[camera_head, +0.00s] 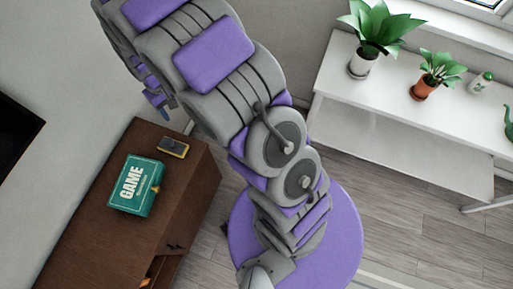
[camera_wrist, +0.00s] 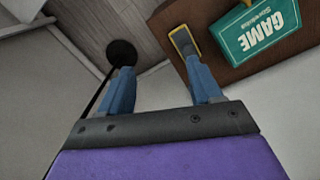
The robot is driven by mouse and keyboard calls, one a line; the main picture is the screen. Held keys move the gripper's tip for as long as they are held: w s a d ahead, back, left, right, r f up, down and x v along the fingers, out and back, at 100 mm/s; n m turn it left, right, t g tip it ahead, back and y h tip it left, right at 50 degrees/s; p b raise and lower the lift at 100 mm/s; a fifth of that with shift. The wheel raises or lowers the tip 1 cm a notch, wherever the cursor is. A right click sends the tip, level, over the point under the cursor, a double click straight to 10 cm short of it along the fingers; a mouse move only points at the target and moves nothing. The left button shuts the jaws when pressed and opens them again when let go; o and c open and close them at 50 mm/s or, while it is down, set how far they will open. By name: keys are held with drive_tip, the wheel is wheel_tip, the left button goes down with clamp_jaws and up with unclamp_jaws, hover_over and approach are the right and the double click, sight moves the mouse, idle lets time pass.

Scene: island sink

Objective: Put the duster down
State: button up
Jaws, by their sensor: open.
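The duster (camera_head: 173,147) is a small yellow-edged block with a dark grey face. It lies on top of the brown cabinet (camera_head: 185,190), near its back right corner and just behind the teal game box. In the wrist view the duster (camera_wrist: 183,41) shows just beyond the tip of my right-hand finger. My gripper (camera_wrist: 159,67) is open, its two blue fingers spread wide with nothing between them. In the head view my gripper is partly hidden by my arm, with blue tips showing above the duster. Whether the right-hand finger touches the duster is unclear.
The teal game box (camera_head: 136,185) lies on the cabinet beside the duster; it also shows in the wrist view (camera_wrist: 258,35). A white table (camera_head: 370,90) with potted plants (camera_head: 378,30) stands at right. The wooden floor between is mostly clear.

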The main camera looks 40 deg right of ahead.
drive_tip(key=s+d+r+m, duration=0.1)
drive_tip(key=s+d+r, duration=0.2)
drive_tip(key=s+r, duration=0.5)
drive_tip(key=s+d+r+m, duration=0.1)
drive_tip(key=s+d+r, duration=0.2)
drive_tip(key=s+r, duration=0.5)
drive_tip(key=s+d+g, duration=0.1)
drive_tip(key=s+d, duration=0.1)
drive_tip(key=s, duration=1.5)
drive_tip(key=shift+r, duration=0.3)
drive_tip(key=shift+d, duration=0.1)
